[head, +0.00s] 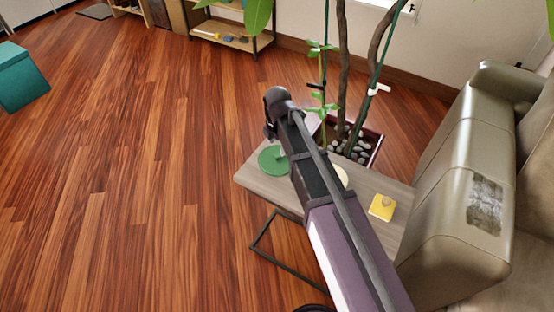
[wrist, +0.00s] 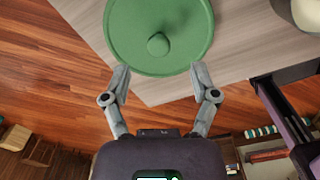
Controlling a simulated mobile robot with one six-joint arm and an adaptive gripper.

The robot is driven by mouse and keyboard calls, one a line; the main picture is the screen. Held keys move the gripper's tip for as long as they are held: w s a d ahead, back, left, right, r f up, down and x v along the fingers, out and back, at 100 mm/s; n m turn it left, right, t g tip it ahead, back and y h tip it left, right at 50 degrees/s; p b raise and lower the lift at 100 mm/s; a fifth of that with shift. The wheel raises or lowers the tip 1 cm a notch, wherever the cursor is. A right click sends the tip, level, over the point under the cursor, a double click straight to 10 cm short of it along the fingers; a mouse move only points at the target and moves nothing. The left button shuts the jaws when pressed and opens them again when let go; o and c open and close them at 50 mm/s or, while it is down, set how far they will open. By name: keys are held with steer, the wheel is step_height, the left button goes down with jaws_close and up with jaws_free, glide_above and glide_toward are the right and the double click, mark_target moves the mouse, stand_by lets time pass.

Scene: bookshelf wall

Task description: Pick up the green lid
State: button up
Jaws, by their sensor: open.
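The green lid (head: 271,160) lies on the left end of a small grey-wood side table (head: 254,184), partly hidden behind my arm in the head view. In the wrist view the round green lid (wrist: 185,22) has a raised rim and a round knob (wrist: 158,44) in its middle. My gripper (wrist: 158,80) is open, with its two fingertips apart at the near edge of the lid and the knob just ahead between them. Nothing is between the fingers. My gripper also shows in the head view, above the table end.
A yellow block (head: 382,207) sits farther right on the table, and a pale round thing (head: 341,177) is half hidden by my arm. A potted plant (head: 364,146) stands behind the table. A beige sofa (head: 462,190) stands at right.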

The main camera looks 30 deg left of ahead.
mark_target(277, 154)
steer(key=shift+f, duration=0.1)
steer(key=shift+f+b, duration=2.55)
steer(key=shift+b, duration=0.1)
steer(key=c, duration=1.1)
